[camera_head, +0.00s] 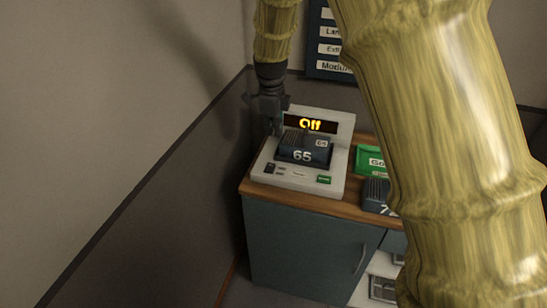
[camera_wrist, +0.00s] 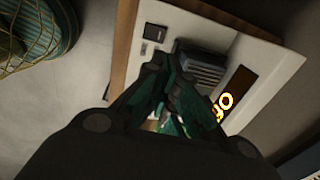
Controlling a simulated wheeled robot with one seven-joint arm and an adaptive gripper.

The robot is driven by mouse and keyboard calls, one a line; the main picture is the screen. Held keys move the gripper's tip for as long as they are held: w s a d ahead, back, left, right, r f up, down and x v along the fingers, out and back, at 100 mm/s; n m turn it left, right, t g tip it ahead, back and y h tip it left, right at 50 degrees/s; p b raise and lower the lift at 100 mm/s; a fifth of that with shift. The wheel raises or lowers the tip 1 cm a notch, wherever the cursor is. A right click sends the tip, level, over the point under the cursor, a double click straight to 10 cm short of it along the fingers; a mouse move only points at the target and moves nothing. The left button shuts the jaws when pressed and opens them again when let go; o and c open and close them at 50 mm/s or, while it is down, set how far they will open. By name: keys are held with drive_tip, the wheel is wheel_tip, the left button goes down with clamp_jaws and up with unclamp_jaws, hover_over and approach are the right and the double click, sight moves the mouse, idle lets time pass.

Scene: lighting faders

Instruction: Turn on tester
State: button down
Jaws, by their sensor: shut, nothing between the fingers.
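The tester (camera_head: 258,178) is a white box with a raised back panel, standing on the cabinet's wooden top. My gripper (camera_head: 273,131) is shut and empty, pointing down over the tester's left side behind the switch. The wrist view also shows the switch (camera_wrist: 155,32), the module (camera_wrist: 203,68) and part of the lit display (camera_wrist: 238,92). Contact cannot be told.
A green tray (camera_head: 370,160) and another dark module (camera_head: 376,195) lie right of the tester, partly hidden by my arm. The cabinet (camera_head: 300,245) has a door handle. A wall is close on the left. A dark sign board (camera_head: 325,45) hangs behind.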

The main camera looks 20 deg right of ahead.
sight(274, 169)
drive_tip(key=shift+f, duration=0.15)
drive_tip(key=f+p, duration=0.1)
drive_tip(key=f, duration=0.3)
drive_tip(key=w+f+p, duration=0.1)
drive_tip(key=f+p, duration=0.1)
drive_tip(key=f, duration=0.3)
drive_tip(key=d+f+p, duration=0.1)
drive_tip(key=f, duration=0.3)
drive_tip(key=shift+w+f, duration=0.15)
drive_tip(key=shift+f, duration=0.2)
drive_tip(key=shift+d+f+g, duration=0.1)
drive_tip(key=shift+f+g, duration=0.25)
drive_tip(key=shift+g, duration=0.05)
drive_tip(key=shift+r, duration=0.1)
idle(0.4)
drive_tip(key=shift+s+a+r+p, duration=0.2)
drive_tip(key=shift+s+a+p, duration=0.3)
drive_tip(key=shift+s+p, duration=0.05)
drive_tip(key=shift+r, duration=0.1)
